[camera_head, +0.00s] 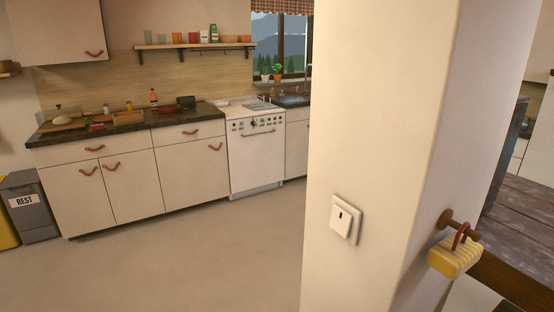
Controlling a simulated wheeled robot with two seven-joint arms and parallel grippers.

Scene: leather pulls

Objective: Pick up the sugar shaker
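I cannot make out for certain which item is the sugar shaker. Several small items stand far off on the dark countertop (137,127) at the left, too small to identify surely. Among them are a small pale upright item (106,109), a small yellowish item (129,105) and an orange-brown bottle (153,98). Neither of my grippers is in view.
A white pillar (370,110) with a light switch (346,219) stands close at the right. A yellow lock-shaped thing (455,258) hangs from a peg on it. Open floor (190,265) lies before the cabinets, stove (256,150) and bins (33,212).

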